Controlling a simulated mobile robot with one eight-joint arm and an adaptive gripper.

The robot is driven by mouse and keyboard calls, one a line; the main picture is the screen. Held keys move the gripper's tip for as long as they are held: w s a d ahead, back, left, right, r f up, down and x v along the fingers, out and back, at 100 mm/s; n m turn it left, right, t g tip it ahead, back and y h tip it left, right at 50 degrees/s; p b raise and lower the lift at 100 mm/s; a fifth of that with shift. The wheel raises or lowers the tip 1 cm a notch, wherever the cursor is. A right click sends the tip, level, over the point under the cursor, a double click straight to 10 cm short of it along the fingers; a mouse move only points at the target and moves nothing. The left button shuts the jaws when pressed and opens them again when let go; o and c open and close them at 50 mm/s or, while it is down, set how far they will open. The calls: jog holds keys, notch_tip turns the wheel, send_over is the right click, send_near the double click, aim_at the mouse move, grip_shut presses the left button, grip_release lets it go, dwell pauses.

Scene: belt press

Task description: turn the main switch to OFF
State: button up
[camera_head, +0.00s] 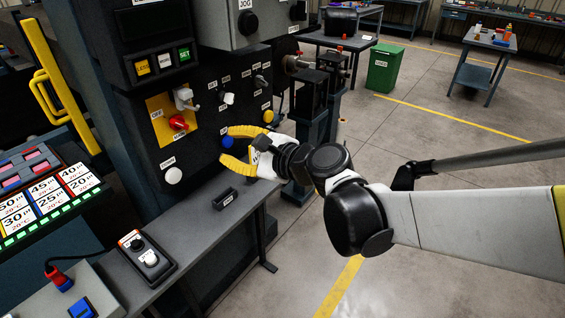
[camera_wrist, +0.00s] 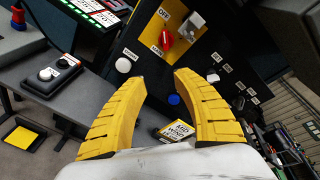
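The main switch (camera_head: 178,123) is a red rotary handle on a yellow plate (camera_head: 157,107) on the dark front panel of the machine. In the wrist view the red handle (camera_wrist: 164,37) shows at the top, with an OFF label (camera_wrist: 164,13) above it. The handle's exact setting is too small to tell. A grey-white fitting (camera_head: 184,97) sits beside the handle on the plate. My gripper (camera_head: 226,145) is open and empty, to the right of and below the switch, apart from it. In the wrist view its yellow fingers (camera_wrist: 160,77) are spread below the switch.
A white knob (camera_head: 173,175) and a blue button (camera_head: 227,142) are on the panel near my fingers. A grey ledge (camera_head: 205,225) runs below, bearing a small control box (camera_head: 142,257). Open floor lies to the right, with a green bin (camera_head: 384,68) farther back.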

jog(key=s+d+f+n+g+h, duration=0.1)
jog(key=s+d+f+n+h, duration=0.2)
jog(key=s+d, duration=0.4)
jog(key=d+h, duration=0.1)
jog(key=d, duration=0.2)
jog(key=shift+d+n+h, duration=0.4)
jog(key=shift+s+f, duration=0.1)
jog(key=s+d+f+n+g+h, duration=0.1)
jog(key=s+d+f+n+h, duration=0.1)
jog(key=s+d+n, duration=0.4)
jog(key=s+d+f+n+g+h, duration=0.1)
jog(key=s+d+f+n+h, duration=0.2)
jog(key=d, duration=0.8)
jog(key=s+n+h, duration=0.2)
jog(key=s+n, duration=0.1)
jog(key=shift+f, duration=0.3)
